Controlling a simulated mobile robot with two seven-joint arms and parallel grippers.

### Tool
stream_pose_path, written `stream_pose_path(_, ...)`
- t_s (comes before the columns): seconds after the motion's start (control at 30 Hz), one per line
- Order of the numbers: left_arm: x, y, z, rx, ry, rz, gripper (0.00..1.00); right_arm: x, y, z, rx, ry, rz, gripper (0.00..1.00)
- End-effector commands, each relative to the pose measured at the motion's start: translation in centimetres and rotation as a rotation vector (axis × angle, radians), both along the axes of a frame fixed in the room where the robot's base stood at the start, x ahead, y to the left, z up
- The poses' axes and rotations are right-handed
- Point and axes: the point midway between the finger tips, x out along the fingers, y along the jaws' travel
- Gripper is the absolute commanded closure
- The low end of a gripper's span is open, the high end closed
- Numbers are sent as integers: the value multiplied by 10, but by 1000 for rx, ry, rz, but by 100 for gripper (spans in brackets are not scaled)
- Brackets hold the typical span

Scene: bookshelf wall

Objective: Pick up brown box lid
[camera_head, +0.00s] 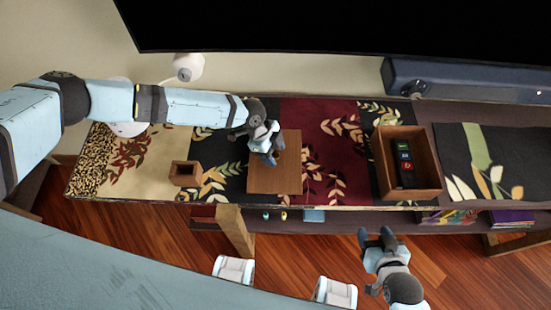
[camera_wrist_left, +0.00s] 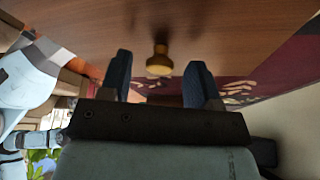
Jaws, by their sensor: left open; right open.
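The brown box lid (camera_head: 288,176) is a flat square wooden panel lying on the patterned runner in the middle of the shelf top. In the left wrist view the lid's wooden surface (camera_wrist_left: 225,28) fills the top, with a round brass-coloured knob (camera_wrist_left: 159,64) on it. My left gripper (camera_head: 270,157) is over the lid's upper left part. In the left wrist view its two dark fingers (camera_wrist_left: 158,80) are apart, with the knob showing between and beyond them; I cannot tell if they touch it. My right gripper (camera_head: 376,238) is open and empty in front of the shelf's front edge.
An open brown box (camera_head: 429,165) holding several dark items stands right of the lid. A small brown open box (camera_head: 185,173) is at the left. A white lamp (camera_head: 188,67) and a dark blue speaker-like box (camera_head: 465,82) are at the back. A dark screen (camera_head: 340,25) hangs above.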

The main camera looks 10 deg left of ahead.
Motion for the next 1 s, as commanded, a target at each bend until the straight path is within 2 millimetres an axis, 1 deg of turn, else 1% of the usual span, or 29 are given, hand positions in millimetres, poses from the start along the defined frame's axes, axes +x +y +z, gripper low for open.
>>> stream_pose_path(0.1,0,-2,-7,1,-1,0,43,0,0,-1,0,1,0,47)
stream_pose_path(0.3,-1,-2,-7,0,-1,0,43,0,0,-1,-2,1,0,47)
stream_pose_path(0.37,-1,-2,-7,0,-1,0,57,0,0,-1,-2,1,0,47)
stream_pose_path(0.4,-1,-2,-7,0,-1,0,66,0,0,-1,-2,1,0,47)
stream_pose_path(0.47,-1,-2,-7,0,-1,0,80,0,0,-1,-2,1,0,47)
stream_pose_path(0.5,-1,-2,-7,0,-1,0,89,0,0,-1,-2,1,0,47)
stream_pose_path(0.53,-1,-2,-7,0,-1,0,96,0,0,-1,-2,1,0,47)
stream_pose_path(0.57,-1,-2,-7,0,-1,0,100,0,0,-1,-2,2,0,47)
stream_pose_path(0.83,0,-3,-5,-1,-1,-1,100,-1,-1,-1,-2,2,0,47)
stream_pose_path(1.0,0,-3,6,-2,-2,0,100,-1,-1,0,-2,2,0,47)
